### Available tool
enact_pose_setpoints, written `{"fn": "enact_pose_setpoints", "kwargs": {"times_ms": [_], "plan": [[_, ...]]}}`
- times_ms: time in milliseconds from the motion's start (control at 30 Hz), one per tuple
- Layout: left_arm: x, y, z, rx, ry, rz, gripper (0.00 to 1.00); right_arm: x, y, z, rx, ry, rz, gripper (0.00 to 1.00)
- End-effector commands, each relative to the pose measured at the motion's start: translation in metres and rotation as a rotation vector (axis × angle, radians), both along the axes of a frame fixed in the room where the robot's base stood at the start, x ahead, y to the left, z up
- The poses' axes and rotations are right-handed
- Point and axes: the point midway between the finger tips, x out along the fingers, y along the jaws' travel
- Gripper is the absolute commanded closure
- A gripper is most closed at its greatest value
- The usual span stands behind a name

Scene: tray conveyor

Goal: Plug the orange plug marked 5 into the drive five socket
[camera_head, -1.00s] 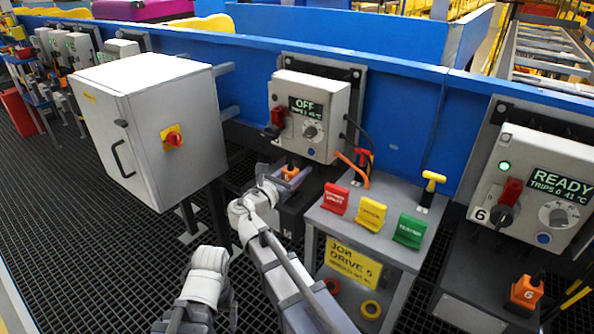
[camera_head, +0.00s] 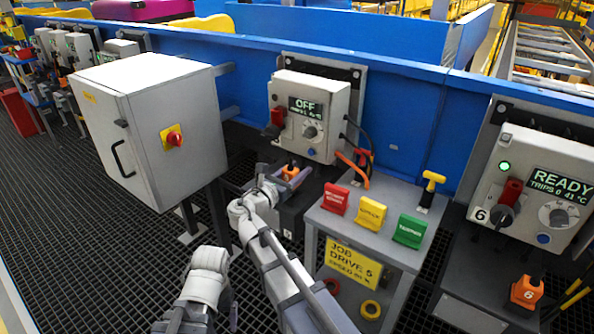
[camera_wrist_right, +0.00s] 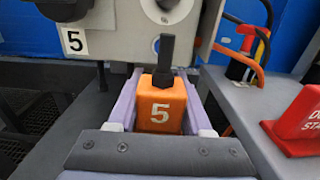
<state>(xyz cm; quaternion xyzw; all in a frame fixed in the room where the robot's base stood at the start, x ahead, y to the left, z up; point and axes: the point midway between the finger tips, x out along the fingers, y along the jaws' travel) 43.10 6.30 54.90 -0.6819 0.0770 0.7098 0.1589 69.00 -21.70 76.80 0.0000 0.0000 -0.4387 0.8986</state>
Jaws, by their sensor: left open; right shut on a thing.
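My right gripper (camera_head: 280,183) is shut on the orange plug (camera_wrist_right: 161,110), which bears a white 5 and has a black stub on top. The plug also shows in the head view (camera_head: 290,172), upright just below the grey drive box (camera_head: 325,130) with the OFF display. A plate marked 5 (camera_wrist_right: 73,41) is on that box. The drive five socket is not visible; the plug and gripper cover the area below the box, so I cannot tell whether the plug is seated. My left gripper (camera_head: 203,318) is open and empty, low in the head view.
A grey stand (camera_head: 318,215) with red, yellow and green tags is right of my right gripper. A large grey cabinet (camera_head: 165,90) is to the left. Cables (camera_head: 358,165) hang beside the drive box. Drive 6 (camera_head: 530,190) with its own orange plug (camera_head: 527,291) is further right.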

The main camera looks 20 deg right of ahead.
Motion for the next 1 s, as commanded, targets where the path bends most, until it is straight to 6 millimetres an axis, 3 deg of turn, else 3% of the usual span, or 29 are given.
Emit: {"fn": "enact_pose_setpoints", "kwargs": {"times_ms": [1000], "plan": [[0.0, 0.0, -0.021, 0.0, 0.0, 0.0, 0.15, 0.0, 0.0, -0.021, 0.0, 0.0, 0.0, 1.0]]}}
